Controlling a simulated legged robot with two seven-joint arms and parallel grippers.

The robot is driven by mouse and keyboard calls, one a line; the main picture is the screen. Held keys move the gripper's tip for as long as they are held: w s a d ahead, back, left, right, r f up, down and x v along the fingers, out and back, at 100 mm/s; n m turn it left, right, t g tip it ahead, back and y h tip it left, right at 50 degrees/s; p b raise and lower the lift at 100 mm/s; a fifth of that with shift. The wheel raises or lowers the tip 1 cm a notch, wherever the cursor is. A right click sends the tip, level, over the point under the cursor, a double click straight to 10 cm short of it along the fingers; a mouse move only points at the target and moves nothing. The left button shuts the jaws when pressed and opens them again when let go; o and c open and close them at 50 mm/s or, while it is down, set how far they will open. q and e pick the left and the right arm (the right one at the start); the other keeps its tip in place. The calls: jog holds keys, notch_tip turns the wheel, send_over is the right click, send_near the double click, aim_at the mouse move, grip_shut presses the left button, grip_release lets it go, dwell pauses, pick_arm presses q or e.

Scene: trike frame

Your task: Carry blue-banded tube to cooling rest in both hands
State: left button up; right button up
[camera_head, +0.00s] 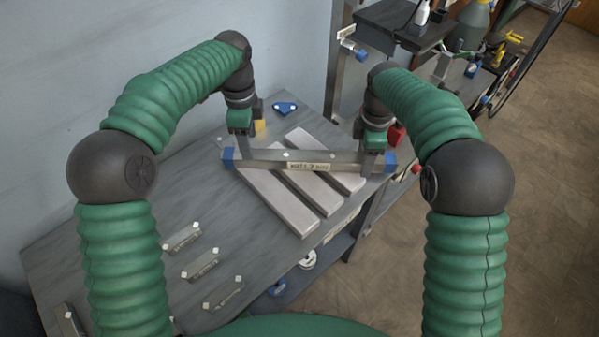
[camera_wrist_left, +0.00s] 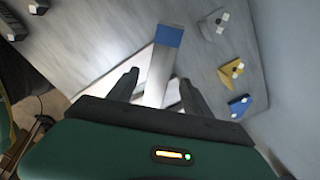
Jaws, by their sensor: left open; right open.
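The blue-banded tube (camera_head: 272,156) is a grey bar with a blue band at each end and a white label in the middle. It spans left to right across several pale bars on the grey bench. My left gripper (camera_head: 243,158) is open at the tube's left end, and my right gripper (camera_head: 371,164) is open at its right end. In the left wrist view, the open fingers of my left gripper (camera_wrist_left: 157,92) stand either side of the tube (camera_wrist_left: 160,70), near its blue band. I cannot tell which thing is the cooling rest.
Pale bars (camera_head: 277,201) lie under the tube on the bench (camera_head: 130,240). Small tagged metal pieces (camera_head: 201,264) sit at the front left. A blue bracket (camera_head: 285,108) and a yellow one (camera_wrist_left: 232,72) lie beyond the tube. A dark shelf (camera_head: 400,28) stands at the back right.

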jog(key=shift+d, duration=0.2)
pick_arm(q)
jog(key=r, duration=0.5)
jog(key=shift+d+r, duration=0.3)
jog(key=shift+r, duration=0.1)
pick_arm(e)
notch_tip(320, 180, up, 12)
jog(key=shift+f, duration=0.15)
